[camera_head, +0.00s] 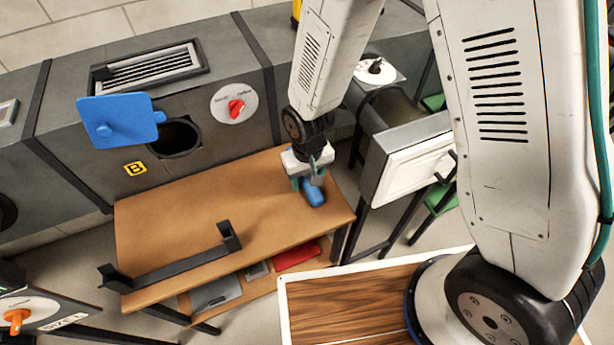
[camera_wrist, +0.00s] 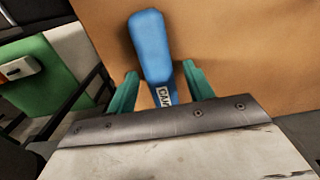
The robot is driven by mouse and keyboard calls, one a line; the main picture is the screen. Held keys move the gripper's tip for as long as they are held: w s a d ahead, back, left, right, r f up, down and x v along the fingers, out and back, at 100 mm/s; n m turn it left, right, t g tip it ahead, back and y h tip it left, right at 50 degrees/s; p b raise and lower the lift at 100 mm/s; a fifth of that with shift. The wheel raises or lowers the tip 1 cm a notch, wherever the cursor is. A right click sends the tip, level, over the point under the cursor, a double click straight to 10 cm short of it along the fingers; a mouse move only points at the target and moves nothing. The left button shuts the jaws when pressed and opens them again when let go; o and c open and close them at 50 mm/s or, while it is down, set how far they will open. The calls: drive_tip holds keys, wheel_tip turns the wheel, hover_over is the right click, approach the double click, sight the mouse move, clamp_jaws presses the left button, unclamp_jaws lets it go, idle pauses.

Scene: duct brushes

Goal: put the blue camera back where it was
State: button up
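The blue camera (camera_head: 313,193) is at the right end of the brown table (camera_head: 190,210), right below my gripper (camera_head: 309,172). In the wrist view the camera (camera_wrist: 151,48) has a rounded blue body and a narrower part with a white label reading "CAM". My gripper's two green fingers (camera_wrist: 160,85) stand on either side of the narrower part, with gaps showing, so it looks open around it. The camera seems to lie on the tabletop; contact beneath is hidden. A black rack with two raised ends (camera_head: 175,267) stands empty along the table's front left.
A grey duct runs behind the table, with a round opening (camera_head: 176,138), an open blue cover (camera_head: 120,118), a "B" label and a red knob (camera_head: 236,108). A red item (camera_head: 297,256) and grey items lie on a lower shelf. The table's middle is clear.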

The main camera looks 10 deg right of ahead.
sight(308, 180)
wheel_tip(308, 180, up, 12)
drive_tip(key=s+d+r+m, duration=0.1)
drive_tip(key=s+d+r, duration=0.1)
drive_tip(key=d+r, duration=0.45)
drive_tip(key=s+d+r+m, duration=0.1)
drive_tip(key=s+d+r, duration=0.2)
drive_tip(key=d+r, duration=0.35)
drive_tip(key=s+d+r, duration=0.3)
drive_tip(key=s+r, duration=0.1)
drive_tip(key=s, duration=0.2)
drive_tip(key=s+d+r+m+t, duration=0.1)
drive_tip(key=s+d+r, duration=0.3)
drive_tip(key=s+r, duration=0.1)
drive_tip(key=shift+s, duration=0.65)
